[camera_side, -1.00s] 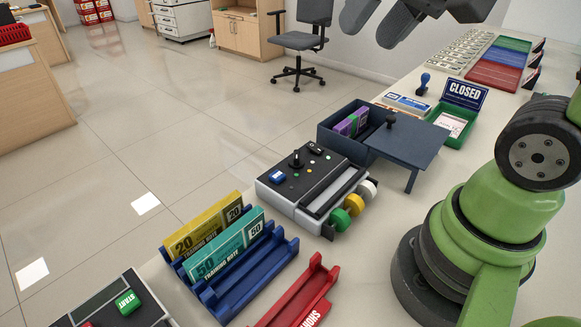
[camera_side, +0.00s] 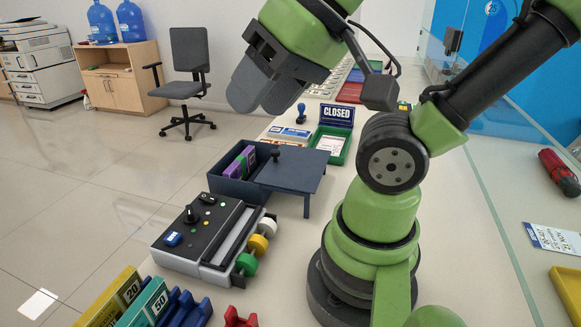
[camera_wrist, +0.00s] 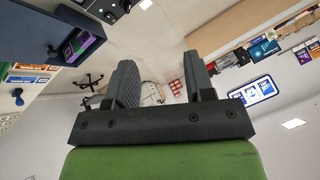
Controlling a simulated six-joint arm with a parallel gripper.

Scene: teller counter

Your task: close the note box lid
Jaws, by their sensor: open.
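The note box (camera_side: 230,187) is a dark blue box on the counter with purple and green note bundles (camera_side: 240,163) inside. Its flat dark blue lid (camera_side: 298,168) is off to the right of the opening, which stays partly uncovered. A dark knob (camera_side: 275,153) stands on the lid. My gripper (camera_side: 258,98) is in the air above and behind the box, open and empty. In the wrist view my gripper (camera_wrist: 160,70) shows two spread fingers with nothing between them. The lid (camera_wrist: 28,30) and a purple bundle (camera_wrist: 84,46) appear there at the upper left.
A device with coloured knobs (camera_side: 205,236) stands close in front of the box. A green tray (camera_side: 331,146) and a CLOSED sign (camera_side: 337,115) stand behind the lid. Blue note racks (camera_side: 184,309) are at the front. Open floor lies left of the counter.

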